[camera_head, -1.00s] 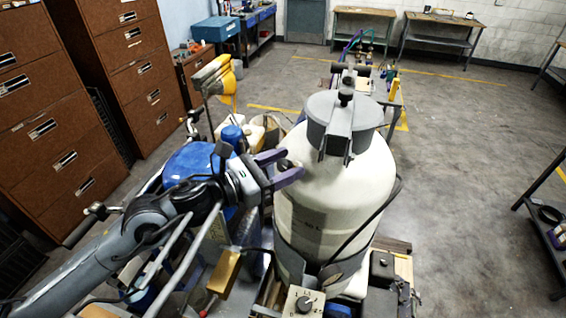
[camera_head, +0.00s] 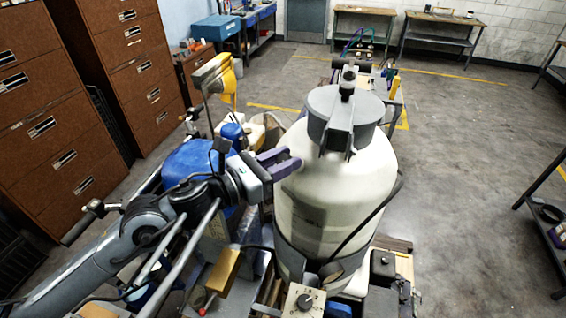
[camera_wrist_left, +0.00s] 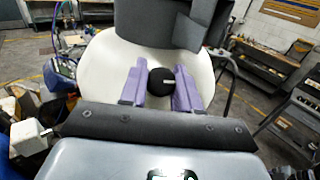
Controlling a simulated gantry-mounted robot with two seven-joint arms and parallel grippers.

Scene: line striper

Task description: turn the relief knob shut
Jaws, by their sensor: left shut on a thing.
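The relief knob (camera_wrist_left: 161,82) is round and black with a short white mark, on the side of the cream tank (camera_head: 345,185), below its grey lid (camera_head: 345,105). In the left wrist view it sits between the purple fingers of my left gripper (camera_wrist_left: 160,88), which is shut on it. In the head view my left gripper (camera_head: 283,163) reaches from the left to the tank's upper side, and its fingers hide the knob. The white mark points right in the wrist view. My right gripper is not in view.
A dial box (camera_head: 303,302) sits at the tank's front foot. Blue containers (camera_head: 190,165), metal bars and a yellow part (camera_head: 215,70) crowd the left side around my arm. Brown drawer cabinets (camera_head: 45,120) stand at the far left. The floor (camera_head: 460,180) to the right is clear.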

